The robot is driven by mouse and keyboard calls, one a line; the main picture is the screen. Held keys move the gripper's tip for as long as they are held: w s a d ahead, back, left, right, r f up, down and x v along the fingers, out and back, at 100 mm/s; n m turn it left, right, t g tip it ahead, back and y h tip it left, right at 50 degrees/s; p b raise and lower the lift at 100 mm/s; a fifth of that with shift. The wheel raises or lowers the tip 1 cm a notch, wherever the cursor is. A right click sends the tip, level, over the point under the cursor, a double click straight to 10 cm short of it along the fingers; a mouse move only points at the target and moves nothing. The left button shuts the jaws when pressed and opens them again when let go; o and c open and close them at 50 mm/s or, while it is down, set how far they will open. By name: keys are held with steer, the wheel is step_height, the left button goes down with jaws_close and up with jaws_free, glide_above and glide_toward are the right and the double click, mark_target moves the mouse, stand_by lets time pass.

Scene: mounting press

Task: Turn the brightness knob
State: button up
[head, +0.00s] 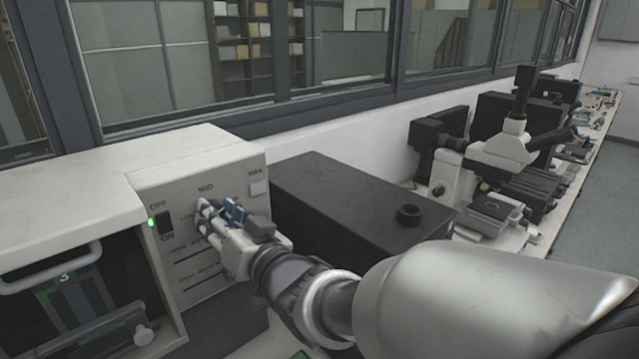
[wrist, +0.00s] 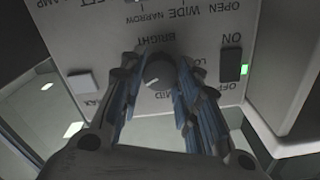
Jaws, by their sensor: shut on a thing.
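The brightness knob (wrist: 158,73) is a round grey dial on the pale control panel (wrist: 90,40), under upside-down lettering that reads BRIGHT in the wrist view. My gripper (wrist: 160,82) has one finger on each side of the knob and is shut on it. In the head view my gripper (head: 222,215) reaches the panel front (head: 180,185) below the MID label, and its fingers hide the knob there.
A black ON/OFF switch (head: 165,223) with a lit green lamp (head: 151,222) is left of my gripper. A pale square button (head: 258,188) is at the upper right. A black box (head: 350,195) stands right of the panel, with a microscope (head: 505,150) beyond.

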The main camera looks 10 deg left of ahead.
steer(key=shift+m, duration=1.6)
steer(key=o, duration=1.1)
steer(key=v, duration=1.2)
steer(key=shift+r, duration=0.1)
steer(key=shift+d, duration=0.15)
